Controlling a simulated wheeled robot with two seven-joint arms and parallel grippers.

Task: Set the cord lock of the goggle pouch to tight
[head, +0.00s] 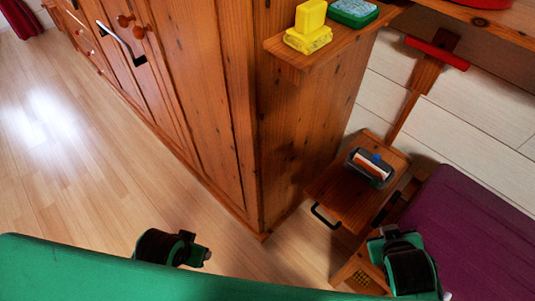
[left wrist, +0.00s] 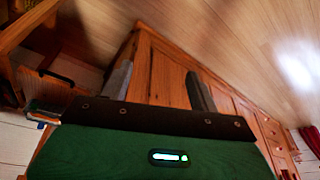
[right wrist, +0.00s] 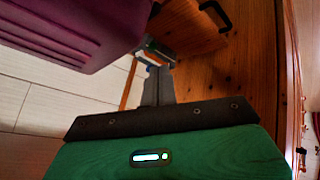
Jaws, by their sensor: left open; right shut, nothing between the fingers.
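I cannot make out a goggle pouch or its cord lock for certain in any view. A small grey tray-like thing (head: 371,168) with white, orange and blue parts lies on the low wooden nightstand (head: 335,196); its details are too small to tell. In the left wrist view, my left gripper (left wrist: 160,82) is open and empty, facing the wooden cabinet. In the right wrist view, my right gripper (right wrist: 158,75) is shut with nothing in it. Its fingertips point toward the nightstand and partly overlap the tray-like thing in the picture. Both grippers are apart from the nightstand.
A tall wooden cabinet (head: 215,100) stands in the middle. A shelf (head: 290,59) on its side holds a yellow block-like thing (head: 308,28) and a green box (head: 353,11). A purple padded surface (head: 470,235) is at right. The floor (head: 90,150) at left is clear.

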